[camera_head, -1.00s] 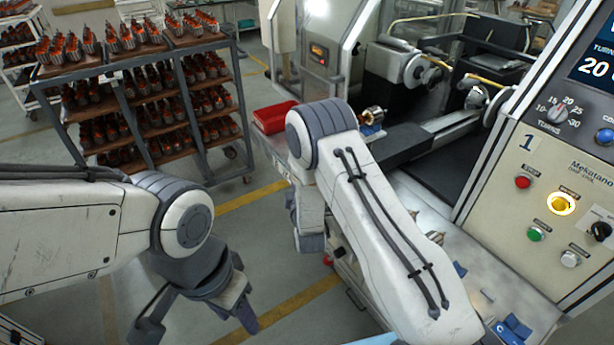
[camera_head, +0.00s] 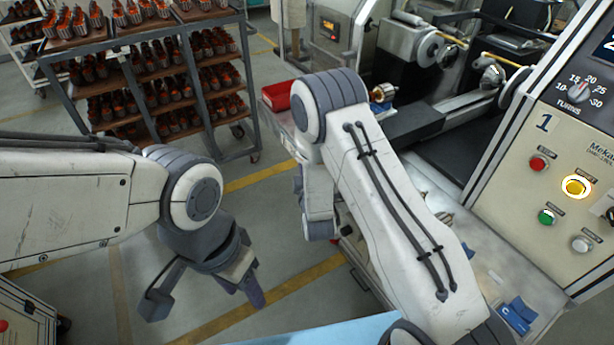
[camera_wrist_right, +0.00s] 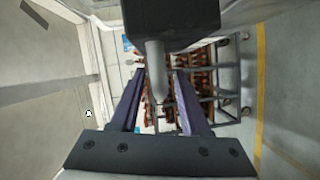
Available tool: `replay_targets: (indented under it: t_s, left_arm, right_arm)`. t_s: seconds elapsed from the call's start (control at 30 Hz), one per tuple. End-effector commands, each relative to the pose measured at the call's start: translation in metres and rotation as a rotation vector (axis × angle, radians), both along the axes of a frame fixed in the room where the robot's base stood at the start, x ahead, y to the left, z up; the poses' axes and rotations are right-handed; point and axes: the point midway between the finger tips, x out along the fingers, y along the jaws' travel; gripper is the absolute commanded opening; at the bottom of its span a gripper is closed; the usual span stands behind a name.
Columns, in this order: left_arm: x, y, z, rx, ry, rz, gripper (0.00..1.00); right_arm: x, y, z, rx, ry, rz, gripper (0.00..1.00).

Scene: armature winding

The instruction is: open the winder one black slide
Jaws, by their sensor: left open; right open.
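Winder one stands at the right in the head view, with a "1" on its control panel (camera_head: 545,150). A black slide-like part (camera_head: 418,124) lies along its front, beside a grey shaft. In the right wrist view a black block (camera_wrist_right: 172,22) carries a short grey rod (camera_wrist_right: 155,68). My right gripper (camera_wrist_right: 157,85) is open, with its two fingers on either side of the rod; whether they touch it I cannot tell. My right arm hides this gripper in the head view. My left gripper (camera_head: 205,290) is open and empty over the floor at lower left.
A rack (camera_head: 160,80) with several orange-and-metal armatures stands at upper left. A red tray (camera_head: 276,96) lies behind my right arm's elbow. An armature (camera_head: 382,92) sits near the winder. Blue pieces (camera_head: 517,315) lie on the bench at lower right. Open floor surrounds my left gripper.

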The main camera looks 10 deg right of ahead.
Motion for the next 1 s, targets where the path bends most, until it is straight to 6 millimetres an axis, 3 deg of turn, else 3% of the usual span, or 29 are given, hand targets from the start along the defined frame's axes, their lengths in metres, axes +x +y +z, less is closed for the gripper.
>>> replay_targets:
  t_s: [0.2, 0.4, 1.0]
  left_arm:
    - [0.000, 0.000, -0.023, 0.000, 0.000, 0.003, 0.50]
    - [0.000, 0.000, -0.032, 0.000, 0.000, 0.004, 0.50]
    - [0.000, 0.000, -0.033, 0.000, 0.000, 0.003, 0.50]
  right_arm:
    - [-0.043, 0.003, -0.001, 0.000, 0.004, 0.003, 0.46]
    - [-0.070, 0.003, 0.002, 0.000, 0.004, 0.001, 0.46]
    - [-0.077, 0.003, 0.005, 0.000, 0.004, 0.000, 0.46]
